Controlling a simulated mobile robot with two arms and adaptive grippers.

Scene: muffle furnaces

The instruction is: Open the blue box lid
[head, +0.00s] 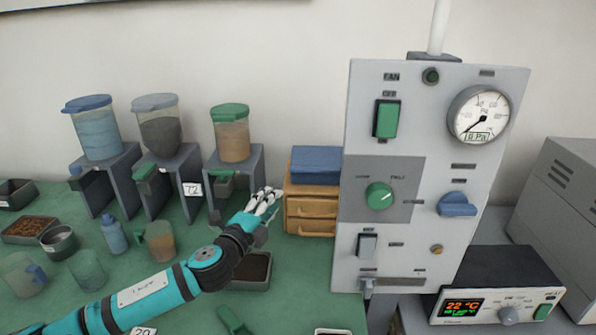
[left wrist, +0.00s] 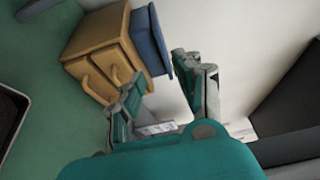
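The blue box (head: 316,165) sits on top of a small wooden drawer cabinet (head: 311,205), right of the dispensers and against the wall. Its lid looks closed, lying flat. In the left wrist view the blue box (left wrist: 151,40) shows tilted, beyond the fingers. My left gripper (head: 266,201) is in front and left of the cabinet, lower than the box and apart from it. In the left wrist view its fingers (left wrist: 160,80) are spread with nothing between them. My right gripper is in neither view.
A grey control panel (head: 415,235) with gauge and switches stands close right of the box. Dispensers with blue, grey and green lids (head: 232,112) stand to the left. A dark tray (head: 250,272) lies below my left wrist. Cups and trays crowd the left of the green table.

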